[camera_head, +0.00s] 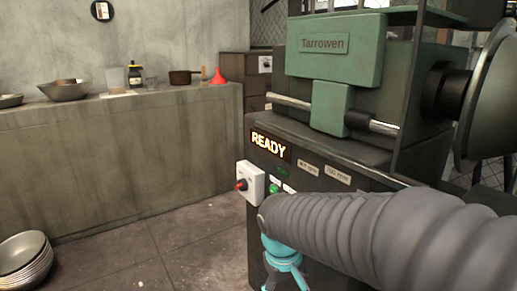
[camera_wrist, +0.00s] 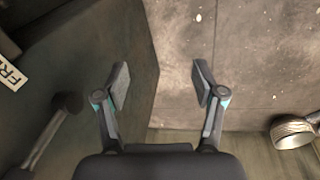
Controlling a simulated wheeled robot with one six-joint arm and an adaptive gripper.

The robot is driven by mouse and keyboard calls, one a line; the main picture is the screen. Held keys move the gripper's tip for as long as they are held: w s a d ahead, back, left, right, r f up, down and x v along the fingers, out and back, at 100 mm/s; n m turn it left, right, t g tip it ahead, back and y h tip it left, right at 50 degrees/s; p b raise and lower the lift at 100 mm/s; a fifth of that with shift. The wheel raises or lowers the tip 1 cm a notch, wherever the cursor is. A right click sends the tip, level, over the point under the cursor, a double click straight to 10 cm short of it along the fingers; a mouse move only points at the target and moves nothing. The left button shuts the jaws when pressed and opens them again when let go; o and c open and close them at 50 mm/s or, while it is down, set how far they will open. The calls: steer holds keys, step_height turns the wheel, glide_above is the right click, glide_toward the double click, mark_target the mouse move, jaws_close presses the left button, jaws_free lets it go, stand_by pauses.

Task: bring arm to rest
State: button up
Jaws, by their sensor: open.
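My gripper (camera_wrist: 160,84) is open in the wrist view, its two fingers spread apart with nothing between them. Bare floor and the dark side of the machine lie behind the fingers. In the head view my arm comes in from the lower right, in front of the machine. Only a teal part of my gripper (camera_head: 283,262) shows there, low beside the machine's front; its fingertips cannot be made out.
The green Tarrowen machine (camera_head: 330,52) stands close on the right, with a lit READY sign (camera_head: 269,145) and a switch box (camera_head: 250,184). A stack of bowls (camera_head: 24,262) sits lower left. A counter (camera_head: 120,155) runs along the back. The middle floor (camera_head: 150,250) is clear.

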steer(key=s+d+r+m+t+y+p, duration=0.1)
steer(key=s+d+r+m+t+p, duration=0.3)
steer(key=s+d+r, duration=0.5)
steer(key=s+r+m, duration=0.1)
steer(key=s+r, duration=0.1)
steer(key=s, duration=0.1)
steer(key=shift+s+d+r, duration=0.15)
steer(key=shift+d, duration=0.2)
steer(key=shift+c, duration=0.3)
